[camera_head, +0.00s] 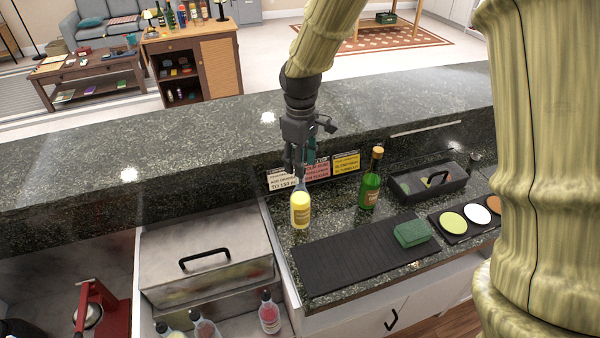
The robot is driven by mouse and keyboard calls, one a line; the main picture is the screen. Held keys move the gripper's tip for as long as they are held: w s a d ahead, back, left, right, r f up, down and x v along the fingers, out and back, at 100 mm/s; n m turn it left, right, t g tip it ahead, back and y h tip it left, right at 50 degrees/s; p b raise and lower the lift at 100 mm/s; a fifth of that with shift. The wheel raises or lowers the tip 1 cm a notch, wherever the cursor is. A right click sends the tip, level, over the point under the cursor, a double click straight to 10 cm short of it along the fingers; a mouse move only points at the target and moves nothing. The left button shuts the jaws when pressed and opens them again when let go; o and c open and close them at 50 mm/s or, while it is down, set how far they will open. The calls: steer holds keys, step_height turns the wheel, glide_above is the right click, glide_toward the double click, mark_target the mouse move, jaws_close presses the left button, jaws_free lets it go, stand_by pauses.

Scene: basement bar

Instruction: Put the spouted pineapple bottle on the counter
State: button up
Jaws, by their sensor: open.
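A yellow bottle (300,210) with a pale label, likely the pineapple bottle, stands upright on the lower dark stone counter (338,222), near its left edge. My gripper (297,174) points down at the bottle's top with its fingers open. The fingers overlap the neck and spout in this view, so I cannot tell whether they are around it or touching it. The raised dark stone bar top (200,150) runs behind.
A green bottle (369,188) stands right of the yellow one. A black ribbed mat (355,257) with a green sponge (411,233) lies in front. A black caddy (428,186) is farther right.

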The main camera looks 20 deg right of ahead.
steer(key=shift+r+b, duration=0.8)
steer(key=shift+r, duration=2.75)
